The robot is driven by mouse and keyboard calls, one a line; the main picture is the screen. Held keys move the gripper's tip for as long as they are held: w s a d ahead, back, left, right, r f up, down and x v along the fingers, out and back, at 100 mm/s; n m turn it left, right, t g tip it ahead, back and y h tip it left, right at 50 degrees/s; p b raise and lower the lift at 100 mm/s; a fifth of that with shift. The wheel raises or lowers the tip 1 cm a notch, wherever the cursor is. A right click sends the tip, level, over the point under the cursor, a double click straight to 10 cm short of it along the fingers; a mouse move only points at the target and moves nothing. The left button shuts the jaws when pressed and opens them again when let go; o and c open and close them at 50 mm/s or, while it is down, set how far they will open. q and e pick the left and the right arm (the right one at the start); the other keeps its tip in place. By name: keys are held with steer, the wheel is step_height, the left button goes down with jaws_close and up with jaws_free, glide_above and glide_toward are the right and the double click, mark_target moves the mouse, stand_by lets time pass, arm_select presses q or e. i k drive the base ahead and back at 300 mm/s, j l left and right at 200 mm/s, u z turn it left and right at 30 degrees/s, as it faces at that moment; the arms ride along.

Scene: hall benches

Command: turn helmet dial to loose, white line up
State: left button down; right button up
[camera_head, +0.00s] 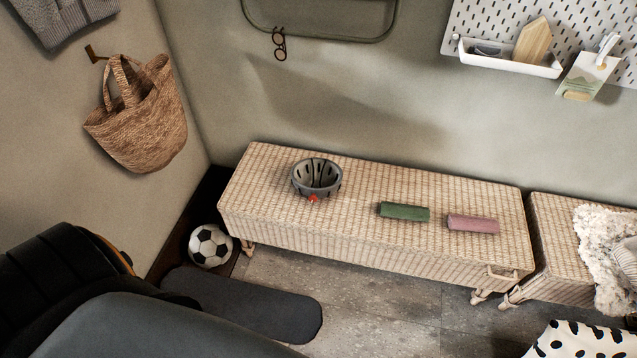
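A grey helmet (316,177) lies on the left half of a woven wicker bench (360,223), with its open side up so that its hollow inside shows. A small red-orange part (313,198) shows at its near edge; it may be the dial, but it is too small to tell. I cannot make out a white line on it. Neither of my grippers is in view. Nothing touches the helmet.
A green roll (404,211) and a pink roll (473,224) lie on the bench right of the helmet. A football (210,245) and a dark mat (255,305) are on the floor. A woven bag (140,125) hangs on the left wall. The bench's left end is clear.

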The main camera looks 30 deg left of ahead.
mark_target(312, 198)
steer(key=u, duration=1)
